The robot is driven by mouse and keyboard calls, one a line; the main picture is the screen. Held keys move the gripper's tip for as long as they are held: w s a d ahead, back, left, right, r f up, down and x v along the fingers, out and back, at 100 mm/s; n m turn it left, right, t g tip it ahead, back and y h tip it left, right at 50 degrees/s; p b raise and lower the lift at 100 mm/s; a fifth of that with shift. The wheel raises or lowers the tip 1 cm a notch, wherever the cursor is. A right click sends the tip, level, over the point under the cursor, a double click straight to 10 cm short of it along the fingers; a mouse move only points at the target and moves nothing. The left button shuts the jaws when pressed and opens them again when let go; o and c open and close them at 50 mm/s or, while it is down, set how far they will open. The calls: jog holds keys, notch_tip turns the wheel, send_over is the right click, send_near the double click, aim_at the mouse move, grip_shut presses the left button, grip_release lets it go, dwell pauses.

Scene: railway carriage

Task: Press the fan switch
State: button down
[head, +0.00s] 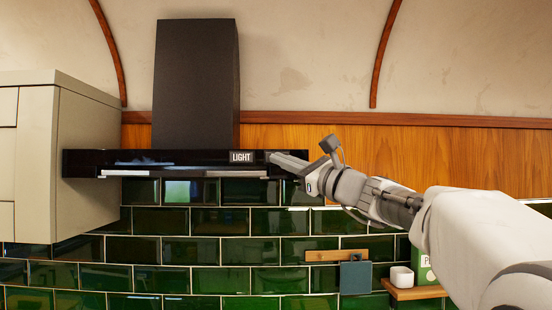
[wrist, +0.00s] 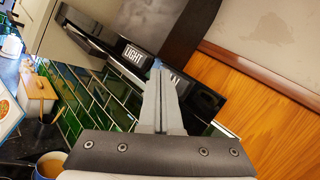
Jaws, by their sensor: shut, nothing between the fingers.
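A black range hood (head: 130,158) with a dark chimney hangs on the wall. Its front carries a white-lettered LIGHT label (head: 241,156), which also shows in the wrist view (wrist: 132,54). To the right of it in the wrist view is a second label (wrist: 174,79), partly hidden by my fingers, with letters like "AN" showing. My gripper (head: 272,157) is shut and empty, its tips at the hood front just right of LIGHT. In the wrist view, my fingertips (wrist: 158,68) overlap the second label's left part. A small blue patch shows at the tips. I cannot tell whether they touch the panel.
A pale cabinet (head: 75,165) stands left of the hood. Green tiles (head: 220,250) cover the wall below, with a wooden rail and a small shelf (head: 415,292) at the lower right. The wrist view shows a mug (wrist: 50,165) and other items at the lower left.

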jog(key=shift+w, duration=0.4)
dwell(0.3)
jog(key=shift+s+b, duration=0.5)
jog(key=shift+s, duration=0.45)
jog(key=shift+s+b, duration=1.45)
jog(key=shift+s, duration=1.55)
